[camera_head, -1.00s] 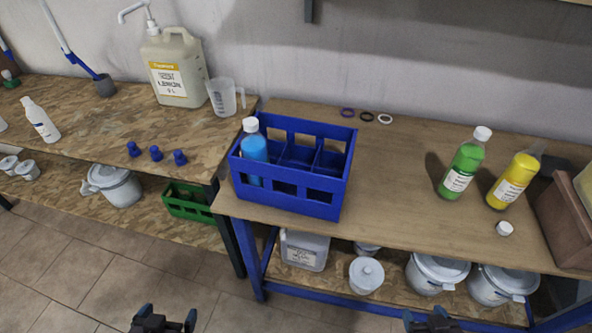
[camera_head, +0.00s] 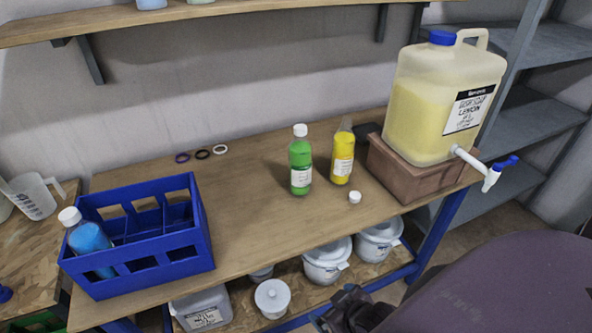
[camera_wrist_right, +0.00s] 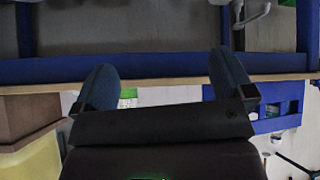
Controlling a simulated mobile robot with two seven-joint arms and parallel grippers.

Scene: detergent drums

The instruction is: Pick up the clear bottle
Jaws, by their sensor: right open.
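In the head view a transparent bottle of yellow liquid (camera_head: 343,160) stands upright on the bench, its clear neck uncapped. A green bottle (camera_head: 300,165) with a white cap stands just left of it. A bottle of blue liquid (camera_head: 88,238) with a white cap stands in the blue crate (camera_head: 150,262). No empty clear bottle shows. My right gripper (camera_head: 340,307) is low at the front of the bench, apart from the bottles. In the wrist view its fingers (camera_wrist_right: 165,82) are spread and hold nothing; a small green patch shows between them. My left gripper is out of view.
A loose white cap (camera_head: 355,197) lies in front of the yellow bottle. A large drum of yellow liquid (camera_head: 425,110) with a tap stands on a brown block (camera_head: 400,175) to the right. The bench centre is clear.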

